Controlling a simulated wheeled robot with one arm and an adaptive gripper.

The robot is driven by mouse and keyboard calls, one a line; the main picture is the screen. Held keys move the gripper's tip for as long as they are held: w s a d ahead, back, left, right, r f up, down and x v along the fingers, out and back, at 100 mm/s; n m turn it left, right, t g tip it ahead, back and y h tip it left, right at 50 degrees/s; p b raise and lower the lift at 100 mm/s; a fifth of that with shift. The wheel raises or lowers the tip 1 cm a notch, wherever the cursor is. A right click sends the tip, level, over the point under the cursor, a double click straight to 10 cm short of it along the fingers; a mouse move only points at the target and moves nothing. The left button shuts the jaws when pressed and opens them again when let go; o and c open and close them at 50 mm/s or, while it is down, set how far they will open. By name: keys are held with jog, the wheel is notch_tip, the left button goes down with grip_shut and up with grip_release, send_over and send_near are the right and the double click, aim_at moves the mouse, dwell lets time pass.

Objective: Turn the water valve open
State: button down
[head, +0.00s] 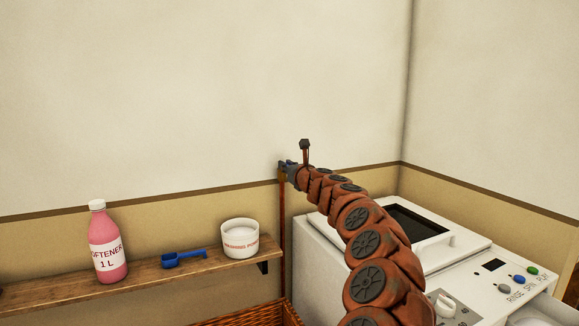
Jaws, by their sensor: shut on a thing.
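My gripper (288,168) is at the wall, at the top of a thin brown pipe (282,225). It is small in the head view and is shut on the water valve there. The valve is almost wholly hidden by my gripper, so I cannot tell how its handle is turned.
A wooden shelf (150,280) at left holds a pink softener bottle (107,245), a blue scoop (184,259) and a white tub (240,239). A white washing machine (325,240) stands at right under my arm. A wicker basket (245,318) is below. The upper wall is clear.

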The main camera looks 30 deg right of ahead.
jog(key=shift+d, duration=0.1)
jog(key=c, duration=1.1)
grip_release()
jog(key=shift+s, duration=0.15)
jog(key=shift+s+d, duration=0.1)
jog(key=shift+s, duration=0.65)
jog(key=shift+s+a, duration=0.2)
jog(key=shift+s, duration=0.35)
jog(key=shift+s+d, duration=0.15)
jog(key=shift+s, duration=2.15)
jog(key=shift+s, duration=0.1)
